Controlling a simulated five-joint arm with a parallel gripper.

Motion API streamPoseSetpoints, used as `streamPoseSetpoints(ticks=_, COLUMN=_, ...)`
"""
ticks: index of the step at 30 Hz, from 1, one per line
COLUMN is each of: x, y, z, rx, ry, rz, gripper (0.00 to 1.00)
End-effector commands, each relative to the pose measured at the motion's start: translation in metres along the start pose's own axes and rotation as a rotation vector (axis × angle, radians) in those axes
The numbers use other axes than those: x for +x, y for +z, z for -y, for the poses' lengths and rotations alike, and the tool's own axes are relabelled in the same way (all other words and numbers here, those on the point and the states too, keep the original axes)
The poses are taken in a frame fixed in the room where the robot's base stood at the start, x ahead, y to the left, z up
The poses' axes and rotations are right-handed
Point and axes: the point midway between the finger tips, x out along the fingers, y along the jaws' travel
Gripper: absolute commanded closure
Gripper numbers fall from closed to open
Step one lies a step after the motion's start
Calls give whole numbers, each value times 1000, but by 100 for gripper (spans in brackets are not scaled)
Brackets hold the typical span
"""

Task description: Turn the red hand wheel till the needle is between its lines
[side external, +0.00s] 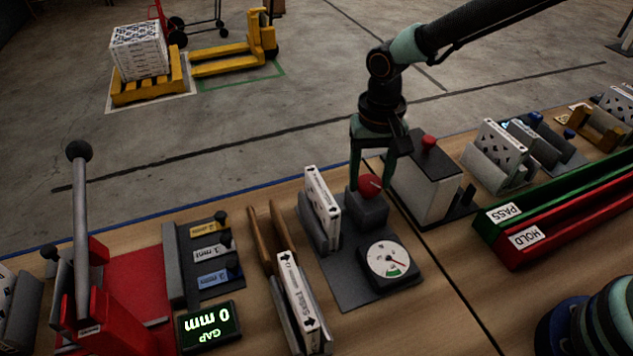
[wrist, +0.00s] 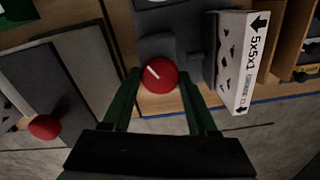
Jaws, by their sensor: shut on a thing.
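The red hand wheel (side external: 370,186) sits on a dark grey block on a grey base plate. A white pointer mark shows on the wheel in the wrist view (wrist: 158,76). My gripper (side external: 371,178) comes down from above and is shut on the wheel, one finger on each side; the fingers also flank it in the wrist view (wrist: 160,83). The gauge (side external: 388,259) in front of the wheel has a white face with a green band and a red needle pointing to the lower right. The needle's exact place against the lines is too small to tell.
A white boxed filter (side external: 322,207) stands in a holder close left of the wheel. A grey box with a red knob (side external: 428,141) stands close right. Green and red trays (side external: 560,215) lie farther right. A GAP display (side external: 209,327) is at the front left.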

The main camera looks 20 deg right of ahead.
Motion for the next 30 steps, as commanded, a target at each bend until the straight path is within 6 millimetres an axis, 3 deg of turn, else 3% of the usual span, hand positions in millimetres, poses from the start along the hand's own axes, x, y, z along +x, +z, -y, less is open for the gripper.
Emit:
streamPoseSetpoints(ticks=4, x=-2, y=0, z=0, rx=0, ry=0, rz=0, gripper=97)
streamPoseSetpoints(ticks=5, x=-2, y=0, z=0, rx=0, ry=0, rz=0, gripper=33)
streamPoseSetpoints(ticks=6, x=-2, y=0, z=0, rx=-1, ry=0, rz=0, gripper=18)
streamPoseSetpoints(ticks=7, x=-2, y=0, z=0, rx=-1, ry=0, rz=0, gripper=11)
streamPoseSetpoints(ticks=20, x=-9, y=-1, z=1, rx=-1, ry=-2, rz=-3, gripper=11)
streamPoseSetpoints(ticks=30, x=-73, y=-1, z=1, rx=-1, ry=-4, rz=-4, gripper=11)
